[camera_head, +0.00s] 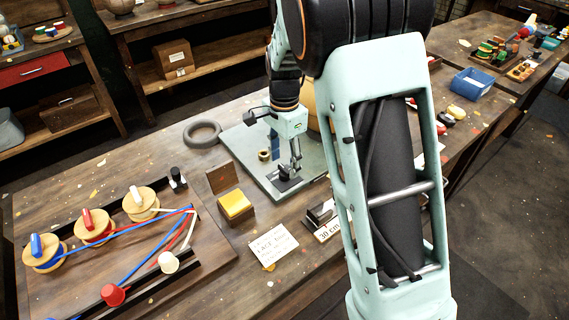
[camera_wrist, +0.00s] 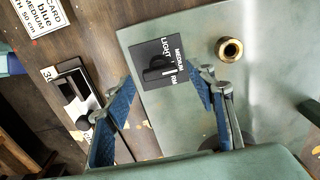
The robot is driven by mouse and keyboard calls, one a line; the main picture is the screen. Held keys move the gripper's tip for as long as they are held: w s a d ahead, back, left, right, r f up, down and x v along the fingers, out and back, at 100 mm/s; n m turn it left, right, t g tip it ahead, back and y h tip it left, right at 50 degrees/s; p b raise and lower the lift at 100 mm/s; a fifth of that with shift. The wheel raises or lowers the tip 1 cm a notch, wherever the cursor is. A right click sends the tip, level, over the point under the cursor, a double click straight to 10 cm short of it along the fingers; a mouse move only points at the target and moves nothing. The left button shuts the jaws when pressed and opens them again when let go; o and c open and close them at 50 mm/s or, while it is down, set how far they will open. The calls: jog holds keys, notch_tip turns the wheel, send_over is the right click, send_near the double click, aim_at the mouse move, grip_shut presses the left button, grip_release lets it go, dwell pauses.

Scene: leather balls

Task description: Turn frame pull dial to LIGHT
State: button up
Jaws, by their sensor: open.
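The frame pull dial (camera_wrist: 155,69) is a dark knob on a black plate marked LIGHT, MEDIUM and a partly hidden word ending in RM. A pale mark on the knob seems to face the RM side, away from LIGHT. The plate lies on a grey-green panel (camera_wrist: 180,35). In the wrist view my gripper (camera_wrist: 163,78) is open, with one blue-padded finger on each side of the dial. I cannot tell whether either finger touches it. In the head view my gripper (camera_head: 287,166) is above the black dial plate (camera_head: 285,184), and partly hides it.
A brass ring (camera_wrist: 229,49) stands on the panel close to the right finger. A small black-and-metal device (camera_wrist: 72,97) lies left of the panel. A yellow block in a wooden box (camera_head: 235,205) and a spool board (camera_head: 200,262) are farther left.

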jog(key=shift+f, duration=0.8)
jog(key=shift+c, duration=0.5)
jog(key=c, duration=1.1)
jog(key=shift+o, duration=0.2)
jog(key=n, duration=0.5)
jog(key=shift+n+b, duration=0.3)
jog(key=shift+n, duration=0.1)
jog(key=n, duration=0.6)
jog(key=o, duration=1.2)
jog(key=shift+c, duration=0.2)
